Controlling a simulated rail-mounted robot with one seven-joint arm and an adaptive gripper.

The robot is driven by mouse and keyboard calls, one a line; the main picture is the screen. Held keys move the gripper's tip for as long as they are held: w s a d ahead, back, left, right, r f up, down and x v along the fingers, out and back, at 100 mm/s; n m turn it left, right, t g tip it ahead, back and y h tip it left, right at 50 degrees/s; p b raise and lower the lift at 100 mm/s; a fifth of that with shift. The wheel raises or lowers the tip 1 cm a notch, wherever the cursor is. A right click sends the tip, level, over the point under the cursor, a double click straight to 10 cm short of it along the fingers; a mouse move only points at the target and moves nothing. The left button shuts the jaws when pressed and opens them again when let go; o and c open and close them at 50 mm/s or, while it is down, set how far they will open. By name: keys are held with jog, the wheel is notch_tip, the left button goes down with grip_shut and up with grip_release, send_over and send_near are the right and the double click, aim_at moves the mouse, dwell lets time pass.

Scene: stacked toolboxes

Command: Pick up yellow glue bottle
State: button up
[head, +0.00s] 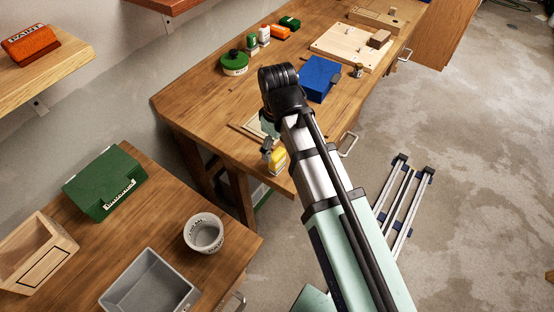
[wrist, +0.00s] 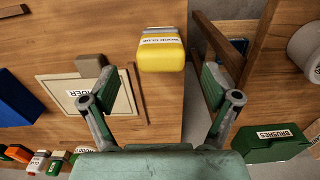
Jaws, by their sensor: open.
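The yellow glue bottle (head: 277,161) stands near the front edge of the large wooden workbench, just below my gripper in the head view. In the wrist view the yellow glue bottle (wrist: 162,53) shows near the top centre, with a white printed label. My gripper (wrist: 160,82) is open, with its two fingers spread to the left and right. The bottle lies ahead of the gap between the fingertips, and nothing is held. In the head view my own arm hides most of the gripper.
A flat wooden piece (wrist: 118,92) lies beside the left finger. A blue box (head: 319,78) and a green round tin (head: 234,63) sit further back on the bench. On the lower table are a green toolbox (head: 106,183), a pale pot (head: 204,235) and a grey bin (head: 150,290).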

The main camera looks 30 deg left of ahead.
aim_at(277, 162)
jog(key=shift+f+p, duration=1.25)
jog(key=shift+f, duration=2.7)
jog(key=c, duration=1.2)
